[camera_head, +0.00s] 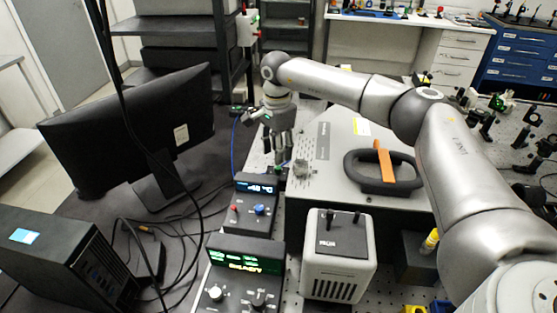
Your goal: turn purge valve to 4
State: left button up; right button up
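My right gripper (281,152) points down beside the left end of a large light-grey instrument box (336,190), its arm reaching in from the right. Its fingers are small in the picture, and I cannot tell whether they are open or shut. A small greyish round part (300,168) sits just right of the fingertips; it may be the purge valve knob, but no numbers or pointer on it can be read. I cannot tell whether the fingers touch it. My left gripper is not in view.
A control box (255,205) with a blue display stands in front of the gripper, and one with a green display (240,270) stands nearer. A white vented unit (338,265) stands to their right. A black monitor (125,130) and loose cables are at left. An orange-marked black loop (384,170) lies on the instrument.

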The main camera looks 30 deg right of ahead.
aim_at(278, 167)
notch_tip(278, 167, down, 6)
jog(key=shift+r+p, duration=0.15)
jog(key=shift+p, duration=0.4)
grip_shut()
